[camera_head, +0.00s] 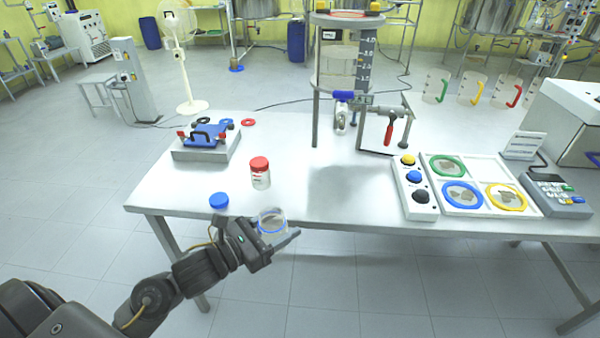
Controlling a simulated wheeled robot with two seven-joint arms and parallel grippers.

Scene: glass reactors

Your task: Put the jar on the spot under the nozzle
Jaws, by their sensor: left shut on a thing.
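My left gripper (279,240) is shut on a clear open jar (271,218) with a blue ring around it. It holds the jar at the front edge of the table, left of the middle. The contact between fingers and jar is partly hidden. The nozzle (341,122), a small outlet with a blue handle, hangs below the glass reactor (337,66), behind and to the right of the jar. A grey shadow lies on the tabletop in front of it; I cannot make out a marked spot there. My right gripper is not in view.
On the table (300,160) stand a red-lidded jar (261,178), a blue lid (219,201) and a blue device on a metal block (205,148). A red-handled tool (389,131), a button box (414,190) and a sample tray (474,174) are right. The table's middle is clear.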

